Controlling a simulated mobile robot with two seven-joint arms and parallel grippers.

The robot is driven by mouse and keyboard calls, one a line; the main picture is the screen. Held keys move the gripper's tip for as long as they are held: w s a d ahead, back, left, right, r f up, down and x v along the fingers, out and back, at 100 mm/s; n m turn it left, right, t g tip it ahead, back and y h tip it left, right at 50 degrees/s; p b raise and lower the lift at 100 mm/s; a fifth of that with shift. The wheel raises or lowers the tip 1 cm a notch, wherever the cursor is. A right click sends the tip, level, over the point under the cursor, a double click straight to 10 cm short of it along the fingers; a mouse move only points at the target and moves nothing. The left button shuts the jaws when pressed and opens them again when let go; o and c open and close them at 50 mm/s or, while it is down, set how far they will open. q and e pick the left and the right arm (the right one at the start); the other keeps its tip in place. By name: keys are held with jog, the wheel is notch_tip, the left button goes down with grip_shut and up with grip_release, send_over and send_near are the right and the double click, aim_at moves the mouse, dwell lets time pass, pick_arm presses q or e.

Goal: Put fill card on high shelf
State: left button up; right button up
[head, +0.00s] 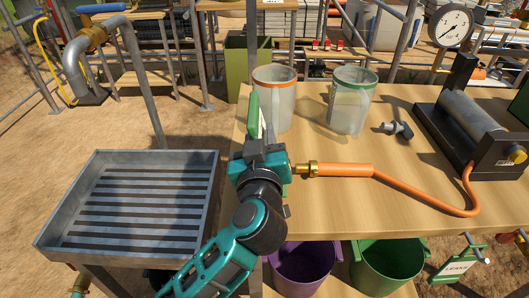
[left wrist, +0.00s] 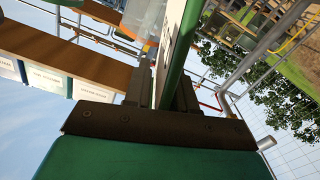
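The card, green-edged with a white face, (head: 254,113) stands upright and nearly edge-on in my left gripper (head: 261,143), above the left edge of the wooden table. In the left wrist view the card (left wrist: 182,55) runs up between the two dark fingers (left wrist: 163,92), which are shut on it. Its writing cannot be read, so I cannot tell if it is the fill card. A wooden shelf (left wrist: 75,45) with white labels shows at the left of the left wrist view; I cannot tell if it is the high shelf. My right gripper is not in view.
Two clear jugs, orange-rimmed (head: 274,100) and green-rimmed (head: 351,103), stand just beyond the gripper. An orange hose (head: 345,170) lies on the table (head: 340,220). A metal slatted tray (head: 135,165) is at left. Purple (head: 303,268) and green (head: 388,268) buckets sit below.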

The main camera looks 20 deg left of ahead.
pick_arm(q)
grip_shut()
dwell(0.4)
